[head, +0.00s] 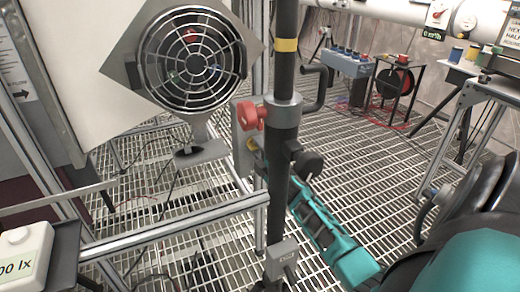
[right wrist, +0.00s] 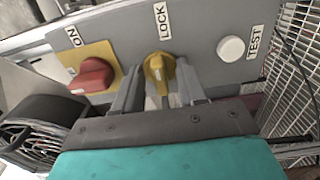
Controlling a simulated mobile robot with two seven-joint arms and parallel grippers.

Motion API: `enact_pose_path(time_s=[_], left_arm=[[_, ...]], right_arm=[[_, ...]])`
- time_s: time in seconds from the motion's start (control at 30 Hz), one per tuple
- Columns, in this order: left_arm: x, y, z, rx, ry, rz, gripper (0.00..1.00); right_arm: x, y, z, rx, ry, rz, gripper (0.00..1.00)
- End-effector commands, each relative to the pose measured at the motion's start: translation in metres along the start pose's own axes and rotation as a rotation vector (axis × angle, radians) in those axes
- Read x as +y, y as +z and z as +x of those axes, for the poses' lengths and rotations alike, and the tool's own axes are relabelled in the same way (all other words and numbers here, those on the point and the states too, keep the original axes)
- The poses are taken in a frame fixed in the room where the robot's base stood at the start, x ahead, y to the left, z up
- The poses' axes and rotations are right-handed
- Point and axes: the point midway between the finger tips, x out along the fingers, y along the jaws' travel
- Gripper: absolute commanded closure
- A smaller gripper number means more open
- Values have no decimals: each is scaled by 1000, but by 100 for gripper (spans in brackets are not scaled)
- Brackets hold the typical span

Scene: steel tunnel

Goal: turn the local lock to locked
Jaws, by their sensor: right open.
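The lock switch is a yellow rotary knob (right wrist: 160,68) under a LOCK label on a grey panel (right wrist: 205,45). My right gripper (right wrist: 159,82) is open, with one finger on each side of the knob. Whether the fingers touch it, I cannot tell. In the head view, the yellow knob (head: 252,145) shows small beside the dark pole, below a red knob. My teal right forearm (head: 325,230) reaches toward it from the lower right, and the pole hides most of the gripper. My left gripper is not in view.
A red knob (right wrist: 94,75) labelled ON sits left of the lock, and a white TEST button (right wrist: 230,48) right of it. A dark vertical pole (head: 280,180) stands before the panel. A caged fan (head: 195,62) is to the left. A horizontal rail (head: 180,225) crosses below.

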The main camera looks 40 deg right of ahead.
Motion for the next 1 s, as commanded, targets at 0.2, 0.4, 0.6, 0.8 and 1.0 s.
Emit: enact_pose_path(time_s=[0.2, 0.4, 0.6, 0.8, 1.0], left_arm=[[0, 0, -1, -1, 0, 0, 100], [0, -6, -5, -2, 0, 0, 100], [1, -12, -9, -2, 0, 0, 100], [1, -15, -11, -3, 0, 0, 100], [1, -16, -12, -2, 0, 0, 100]], right_arm=[[0, 0, -3, 0, 0, -1, 60], [1, 0, -30, -1, -2, -1, 60], [0, 0, -73, 0, -3, 0, 60], [0, 0, -110, -1, -2, 0, 60], [0, 0, -127, -1, 0, 0, 60]])
